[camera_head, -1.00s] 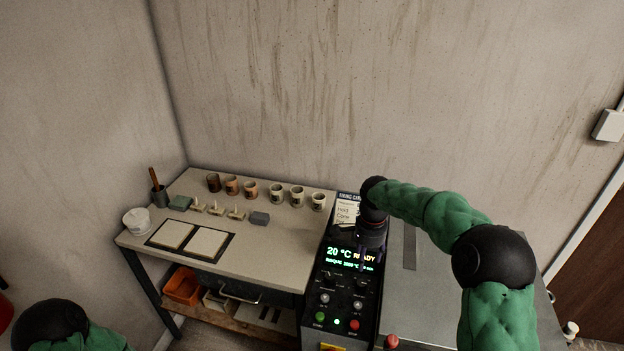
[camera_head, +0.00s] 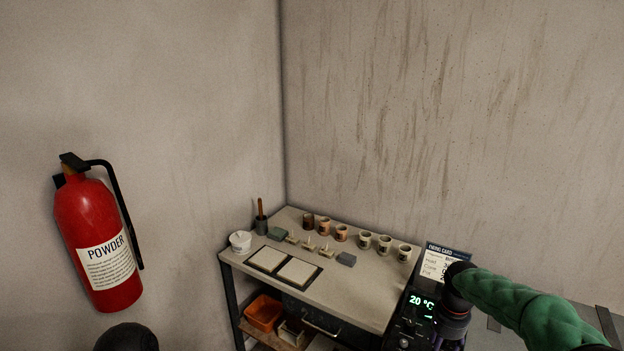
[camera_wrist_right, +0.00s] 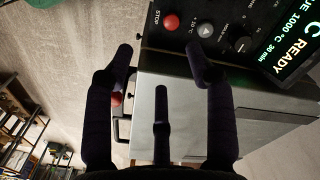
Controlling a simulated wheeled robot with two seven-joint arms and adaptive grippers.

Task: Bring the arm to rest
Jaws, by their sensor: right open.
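My right arm in green comes in from the right in the head view. Its dark wrist is in front of the kiln control panel (camera_head: 421,302), just below the firing card (camera_head: 440,262). My right gripper (camera_wrist_right: 159,62) shows in the right wrist view with its dark fingers spread and nothing between them. The fingers look apart from the panel, though the gap is hard to judge. My left gripper is out of view.
A workbench (camera_head: 350,290) left of the panel holds several cups, a white tub (camera_head: 240,241) and two pale slabs (camera_head: 298,271). An orange bin (camera_head: 263,312) is on its lower shelf. A red extinguisher (camera_head: 95,240) hangs on the left wall. Shelving (camera_wrist_right: 22,115) shows in the wrist view.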

